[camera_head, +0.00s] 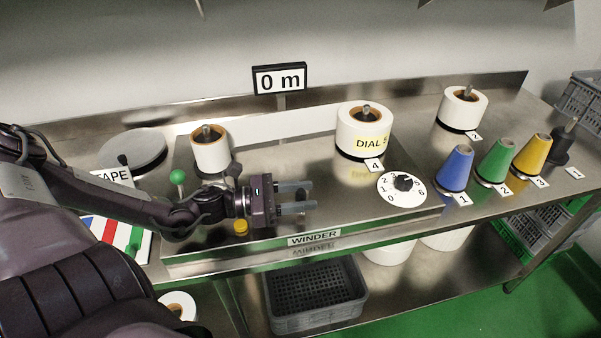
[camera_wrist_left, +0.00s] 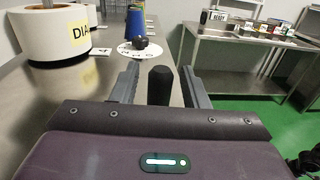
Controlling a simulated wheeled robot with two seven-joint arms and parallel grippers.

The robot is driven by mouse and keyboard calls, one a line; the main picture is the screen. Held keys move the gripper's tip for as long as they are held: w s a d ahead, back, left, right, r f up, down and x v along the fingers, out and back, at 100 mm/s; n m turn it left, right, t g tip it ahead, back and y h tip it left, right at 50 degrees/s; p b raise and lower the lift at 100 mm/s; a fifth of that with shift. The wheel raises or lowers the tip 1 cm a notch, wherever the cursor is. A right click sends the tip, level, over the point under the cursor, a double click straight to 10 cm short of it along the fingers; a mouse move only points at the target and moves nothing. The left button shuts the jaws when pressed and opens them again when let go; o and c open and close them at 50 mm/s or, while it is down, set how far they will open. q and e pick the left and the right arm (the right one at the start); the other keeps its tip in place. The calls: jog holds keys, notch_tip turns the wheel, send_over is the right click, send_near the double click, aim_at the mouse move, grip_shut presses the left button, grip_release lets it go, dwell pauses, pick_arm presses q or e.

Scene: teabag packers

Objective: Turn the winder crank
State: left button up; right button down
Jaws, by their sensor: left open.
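My left gripper (camera_head: 297,197) reaches in from the left over the winder bench, with its fingers pointing right. It is open. In the left wrist view a black upright handle (camera_wrist_left: 160,86) stands between the two fingers, with gaps on both sides; it looks like the crank's grip. The crank arm is hidden, and in the head view the fingers largely cover the handle. The WINDER label (camera_head: 314,238) is on the bench's front edge. The display (camera_head: 279,79) reads 0 m. My right gripper is not in view.
A white roll (camera_head: 211,155) stands behind my left arm, near a green-knobbed lever (camera_head: 177,177) and a yellow button (camera_head: 240,227). A larger roll (camera_head: 349,127) and a numbered dial (camera_head: 388,191) stand to the right. Blue (camera_head: 455,169), green (camera_head: 495,160) and yellow (camera_head: 532,154) cones stand farther right.

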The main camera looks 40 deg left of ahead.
pick_arm(q)
notch_tip(320, 180, up, 9)
jog(key=shift+p, duration=1.1)
notch_tip(320, 180, up, 11)
jog(key=shift+f, duration=0.15)
